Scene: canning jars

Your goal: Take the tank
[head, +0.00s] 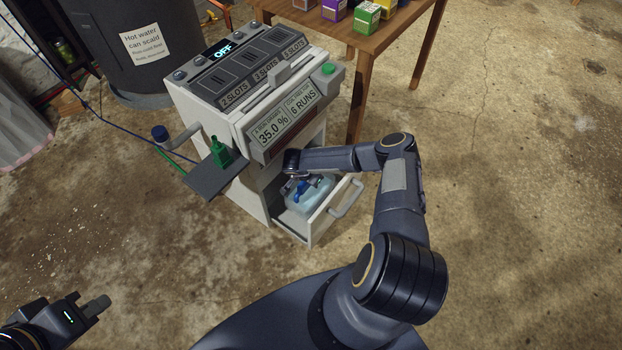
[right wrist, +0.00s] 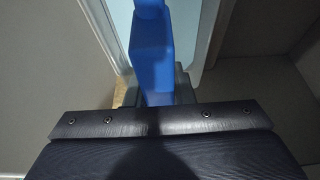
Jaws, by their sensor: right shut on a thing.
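The tank (head: 297,207) is a pale blue see-through container with a blue handle (right wrist: 151,50). It sits in the open drawer (head: 325,212) at the bottom of the white machine. My right gripper (head: 302,184) reaches down into the drawer from above and is shut on the blue handle. In the right wrist view the handle runs between my fingers (right wrist: 155,92), with the pale tank (right wrist: 200,25) beyond it. My arm hides part of the tank in the head view.
The white machine (head: 242,110) has a display reading OFF and a side shelf (head: 212,176) with a green bottle (head: 220,152). A wooden table (head: 375,42) with coloured boxes stands behind it. A dark boiler (head: 140,75) is at the back left. The floor at right is clear.

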